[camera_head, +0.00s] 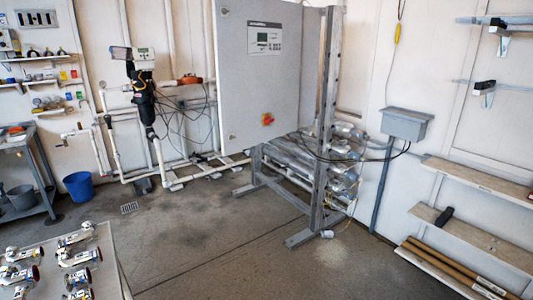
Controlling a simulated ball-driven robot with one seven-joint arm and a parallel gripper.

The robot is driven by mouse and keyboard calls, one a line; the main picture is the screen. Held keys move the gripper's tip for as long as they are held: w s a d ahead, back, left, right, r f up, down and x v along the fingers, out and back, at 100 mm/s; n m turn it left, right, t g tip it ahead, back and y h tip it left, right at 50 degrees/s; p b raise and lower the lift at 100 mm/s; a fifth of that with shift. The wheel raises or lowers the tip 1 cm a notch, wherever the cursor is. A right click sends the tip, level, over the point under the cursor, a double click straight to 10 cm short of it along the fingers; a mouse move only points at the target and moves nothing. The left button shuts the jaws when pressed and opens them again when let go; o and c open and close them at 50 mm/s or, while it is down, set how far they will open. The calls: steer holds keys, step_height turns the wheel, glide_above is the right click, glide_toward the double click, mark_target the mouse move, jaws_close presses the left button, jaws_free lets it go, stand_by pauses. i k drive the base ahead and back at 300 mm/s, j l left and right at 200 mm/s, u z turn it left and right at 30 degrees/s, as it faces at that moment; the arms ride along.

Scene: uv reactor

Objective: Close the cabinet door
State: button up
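The grey cabinet (240,100) stands on a metal frame at the upper middle. A narrower, darker grey surface (312,60) shows to the right of this face, partly behind an upright post. The cabinet's top is cut off by the picture edge. I cannot tell from this view whether the door stands ajar or how far. My gripper is not in view.
A metal frame post (327,130) with feet on the floor stands right of the cabinet, before clear tubes (335,165). A table with metal fittings (108,262) fills the lower left. A blue bucket (81,186) stands left; shelves (470,240) line the right. Middle floor is clear.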

mark_target(253, 83)
steer(key=i+u, duration=0.25)
steer(key=i, duration=1.6)
steer(key=j, duration=0.1)
